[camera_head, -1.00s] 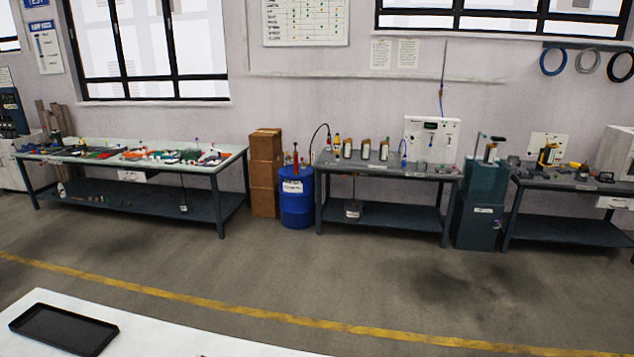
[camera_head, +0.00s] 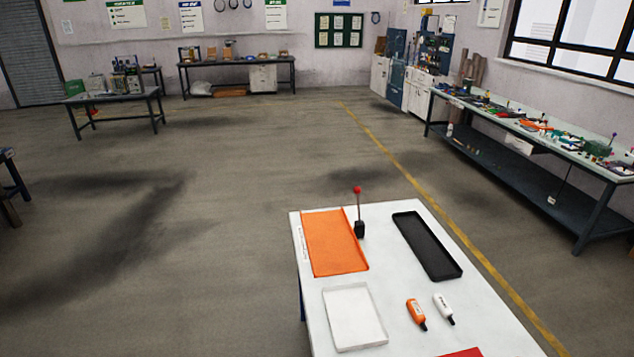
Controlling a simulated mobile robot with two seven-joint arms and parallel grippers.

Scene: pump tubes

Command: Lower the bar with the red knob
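A red knob (camera_head: 357,189) tops a thin upright bar (camera_head: 358,208). The bar rises from a small black base (camera_head: 360,229) on the white table (camera_head: 385,270), at the right edge of an orange tray (camera_head: 333,242). The bar looks close to vertical. Neither of my grippers is in view.
A black tray (camera_head: 427,246), a white tray (camera_head: 354,317), an orange bottle (camera_head: 416,313) and a white bottle (camera_head: 443,308) are on the white table. A long cluttered bench (camera_head: 540,140) runs along the right. The floor left of the table is clear.

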